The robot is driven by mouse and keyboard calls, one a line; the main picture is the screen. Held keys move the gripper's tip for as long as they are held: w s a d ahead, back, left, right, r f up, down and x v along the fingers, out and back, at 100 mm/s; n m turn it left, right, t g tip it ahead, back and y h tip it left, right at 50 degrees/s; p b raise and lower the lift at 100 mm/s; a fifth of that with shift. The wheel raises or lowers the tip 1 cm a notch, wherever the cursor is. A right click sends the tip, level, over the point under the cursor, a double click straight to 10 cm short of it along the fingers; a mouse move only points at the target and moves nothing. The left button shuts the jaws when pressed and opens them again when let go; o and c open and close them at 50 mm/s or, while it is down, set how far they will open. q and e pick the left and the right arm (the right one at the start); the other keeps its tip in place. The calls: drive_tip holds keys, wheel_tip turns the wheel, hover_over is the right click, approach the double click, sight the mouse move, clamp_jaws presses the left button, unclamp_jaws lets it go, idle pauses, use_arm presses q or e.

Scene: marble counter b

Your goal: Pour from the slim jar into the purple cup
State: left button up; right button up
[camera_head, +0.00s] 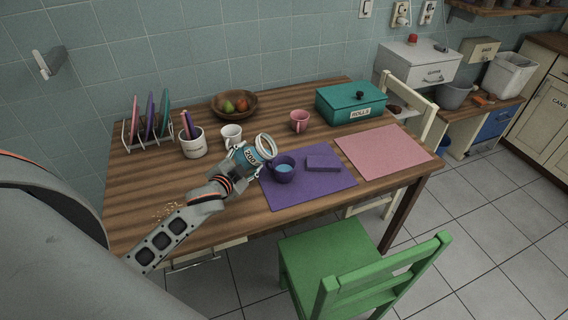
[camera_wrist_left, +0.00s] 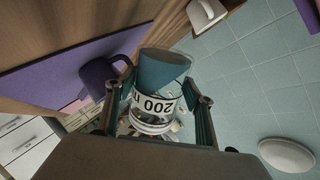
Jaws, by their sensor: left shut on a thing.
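The slim jar (camera_head: 249,157) is clear with a white "200" label and teal contents; it also shows in the left wrist view (camera_wrist_left: 163,70). My left gripper (camera_head: 236,168) is shut on it, with a finger on each side in the left wrist view (camera_wrist_left: 157,98). The jar is tilted, its pale round rim up and to the right, close to the purple cup. The purple cup (camera_head: 275,174) stands upright on the purple mat and shows light blue liquid inside. It also shows beside the jar in the left wrist view (camera_wrist_left: 98,80). No falling stream is visible.
The purple mat (camera_head: 328,188) also bears a flat purple block (camera_head: 323,163). A white mug (camera_head: 231,132), a pink cup (camera_head: 299,119) and a utensil pot (camera_head: 193,146) stand behind. A pink mat (camera_head: 385,150) lies clear at right. A green chair (camera_head: 345,262) stands in front.

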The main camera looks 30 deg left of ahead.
use_arm(q)
drive_tip(key=shift+r+m+p, duration=0.35)
drive_tip(key=shift+r+m, duration=0.05)
drive_tip(key=shift+r, duration=0.1)
use_arm(e)
drive_tip(key=shift+d+r, duration=0.1)
drive_tip(key=shift+r, duration=0.1)
idle(0.7)
use_arm(q)
drive_tip(key=shift+r+m+g+y+p, duration=0.3)
drive_tip(key=shift+r+m+y+p, duration=0.1)
drive_tip(key=shift+r+y+p, duration=0.1)
use_arm(e)
drive_tip(key=shift+s+d+f+h, duration=0.1)
drive_tip(key=shift+s+d+h, duration=0.2)
drive_tip(key=shift+d, duration=0.15)
idle(0.9)
